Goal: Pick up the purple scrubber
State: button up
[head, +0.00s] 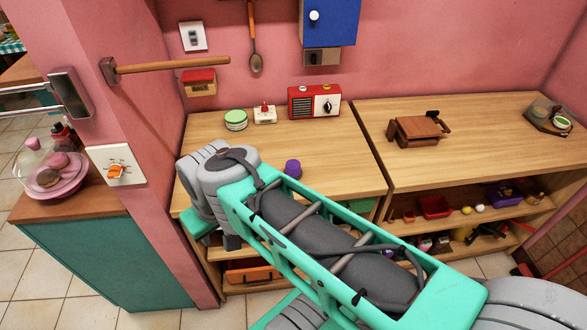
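A small purple, rounded object, which looks like the purple scrubber (292,168), sits on the left wooden counter (340,165), just beyond my teal and grey arm. My arm crosses the front of the view from the lower right up to a grey joint at the counter's left part, where it bends downward. My gripper does not show; it is hidden behind or below the arm.
A red radio (314,101), a green-lidded tub (235,120) and a small white item (265,114) stand at the back of the left counter. A wooden object (418,128) is on the right counter. Open shelves below hold a red bin (434,207) and a purple container (505,194).

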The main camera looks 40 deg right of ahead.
aim_at(292, 168)
jog(key=u, duration=2.3)
jog(key=k, duration=0.6)
jog(key=z, duration=0.75)
